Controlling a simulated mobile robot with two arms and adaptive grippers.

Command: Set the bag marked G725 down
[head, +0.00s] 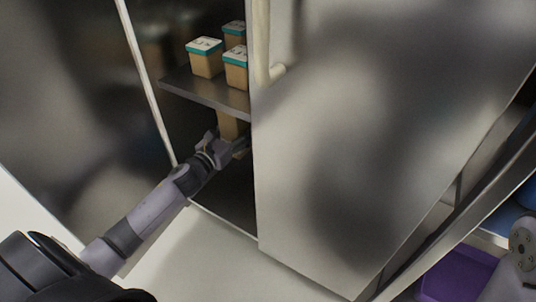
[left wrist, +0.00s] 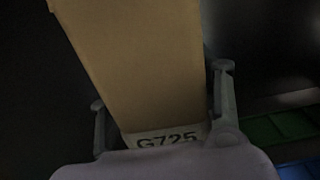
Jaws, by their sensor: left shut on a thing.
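The bag marked G725 is tan and tall, with a white label reading G725 at its end, in the left wrist view (left wrist: 140,65). In the head view, part of the bag (head: 229,126) shows below the shelf, inside the cabinet opening. My left gripper (head: 226,150) is shut on the bag, one finger on each side. It reaches into the lower compartment of the cabinet. Whether the bag's base touches anything is hidden. My right gripper is out of view.
A metal shelf (head: 207,92) above my left gripper holds several tan boxes with teal-rimmed white lids (head: 205,57). A large metal door (head: 385,150) stands right of the opening. A purple bin (head: 455,277) is at lower right. Green (left wrist: 290,124) and blue surfaces show in the wrist view.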

